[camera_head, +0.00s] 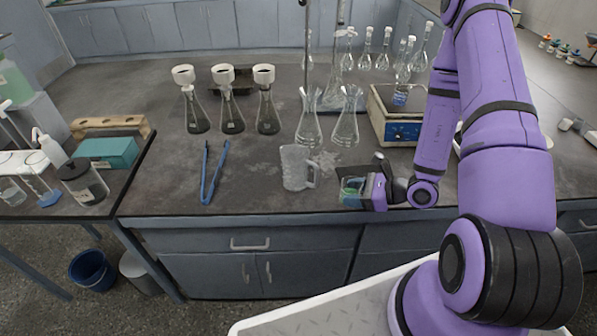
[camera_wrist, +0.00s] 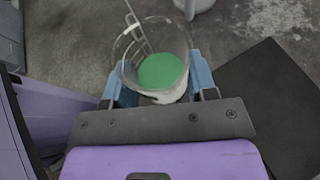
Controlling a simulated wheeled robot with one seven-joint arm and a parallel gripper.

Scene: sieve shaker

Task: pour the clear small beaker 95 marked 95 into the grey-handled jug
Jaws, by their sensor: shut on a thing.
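The clear small beaker (camera_head: 350,192) is in my gripper (camera_head: 364,190), over the front part of the bench. In the wrist view the beaker (camera_wrist: 127,48) stands between the two fingers of my gripper (camera_wrist: 163,84), with green contents inside. A thin rod shows at its far side. I cannot read a mark on it. The jug (camera_head: 294,168) stands upright on the bench just left of my gripper, a handle on its right side. The jug is clear and frosted-looking; I cannot make out grey on the handle. A gap lies between beaker and jug.
Two clear flasks (camera_head: 309,127) stand behind the jug. A blue-and-cream box device (camera_head: 403,132) is behind my gripper. Blue tongs (camera_head: 213,173) lie to the left, with several funnel-topped flasks (camera_head: 229,112) behind. The bench's front edge is close below my gripper.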

